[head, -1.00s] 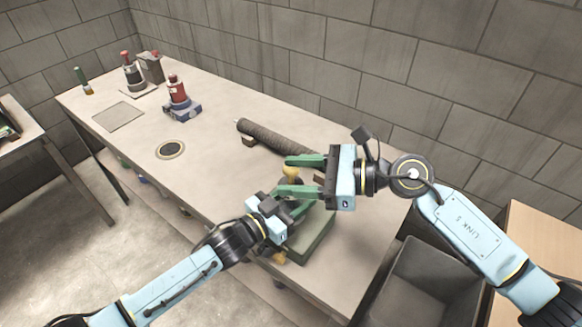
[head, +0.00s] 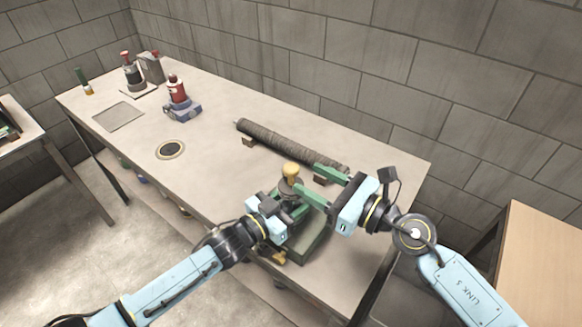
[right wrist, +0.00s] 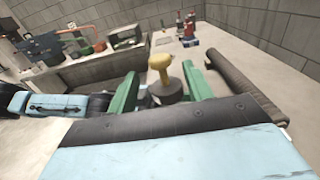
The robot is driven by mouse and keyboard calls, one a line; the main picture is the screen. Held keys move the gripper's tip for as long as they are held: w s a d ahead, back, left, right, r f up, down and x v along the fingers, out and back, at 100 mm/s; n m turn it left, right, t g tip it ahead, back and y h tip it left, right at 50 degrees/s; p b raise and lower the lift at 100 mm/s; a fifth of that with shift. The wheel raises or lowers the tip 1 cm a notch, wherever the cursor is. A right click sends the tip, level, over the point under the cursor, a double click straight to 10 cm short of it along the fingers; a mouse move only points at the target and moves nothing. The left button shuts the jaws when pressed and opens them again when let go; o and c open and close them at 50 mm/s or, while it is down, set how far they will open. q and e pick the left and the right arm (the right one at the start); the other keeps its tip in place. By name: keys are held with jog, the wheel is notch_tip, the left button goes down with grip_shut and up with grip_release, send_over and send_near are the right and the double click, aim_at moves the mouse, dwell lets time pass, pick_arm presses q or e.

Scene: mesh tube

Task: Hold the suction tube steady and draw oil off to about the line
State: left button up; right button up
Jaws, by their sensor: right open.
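A hand pump with a yellow knob (head: 290,170) and a dark grey cap stands on a green base (head: 315,240) near the table's front right. My left gripper (head: 285,208) is at the pump's body; whether its fingers are shut on it is hard to tell. My right gripper (head: 309,177) is open and empty, just right of the knob, its fingers pointing at it. In the right wrist view the knob (right wrist: 160,62) shows between and beyond the two green fingertips (right wrist: 160,85). I cannot make out a suction tube, oil or a line.
A dark ribbed roll (head: 285,143) lies on wooden blocks behind the pump. A red bottle on a blue stand (head: 180,105), a dark red-topped bottle (head: 131,72) and a grey can (head: 152,66) stand farther left. A round inset (head: 170,149) lies in the bare tabletop.

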aim_at(298, 173)
jog(key=x, duration=0.6)
jog(key=shift+c, duration=0.3)
grip_shut()
